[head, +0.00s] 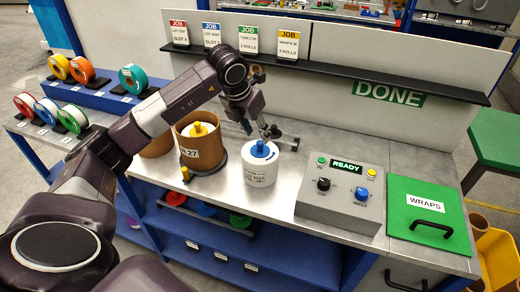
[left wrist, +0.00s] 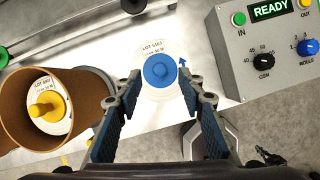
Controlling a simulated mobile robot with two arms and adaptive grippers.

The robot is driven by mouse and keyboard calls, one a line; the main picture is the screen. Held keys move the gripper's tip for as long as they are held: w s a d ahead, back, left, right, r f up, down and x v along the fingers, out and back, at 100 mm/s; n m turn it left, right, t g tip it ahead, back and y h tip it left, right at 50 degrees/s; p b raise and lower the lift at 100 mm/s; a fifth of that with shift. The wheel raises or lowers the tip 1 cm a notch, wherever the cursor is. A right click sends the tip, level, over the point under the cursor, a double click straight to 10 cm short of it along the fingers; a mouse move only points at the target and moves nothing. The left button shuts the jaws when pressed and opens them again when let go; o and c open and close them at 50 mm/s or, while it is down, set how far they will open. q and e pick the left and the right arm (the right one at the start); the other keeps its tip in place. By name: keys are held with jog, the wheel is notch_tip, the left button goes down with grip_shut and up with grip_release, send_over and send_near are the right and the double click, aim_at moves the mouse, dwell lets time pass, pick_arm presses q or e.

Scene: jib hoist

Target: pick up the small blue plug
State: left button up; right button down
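The small blue plug (head: 260,149) sits in the top of a white roll (head: 260,172) labelled with a lot number on the grey bench. In the left wrist view the blue plug (left wrist: 158,70) shows just beyond and between the fingertips. My left gripper (head: 261,129) is above and behind the plug in the head view, apart from it. In the left wrist view its two fingers (left wrist: 158,92) are spread wide with nothing between them. My right gripper is not seen in either view.
A brown cylinder (head: 187,148) with a yellow plug (head: 198,129) inside stands left of the white roll. A grey control box (head: 340,196) showing READY and a green WRAPS lid (head: 432,216) are to the right. A dark shelf (head: 370,72) with job cards runs behind.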

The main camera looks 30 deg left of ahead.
aim_at(261, 141)
pick_arm(q)
jog(key=p+x, duration=0.3)
jog(key=x, duration=0.2)
jog(key=shift+f, duration=0.1)
jog(key=shift+w+f, duration=0.25)
jog(key=shift+f, duration=0.15)
jog(key=shift+c, duration=0.3)
jog(key=c, duration=0.9)
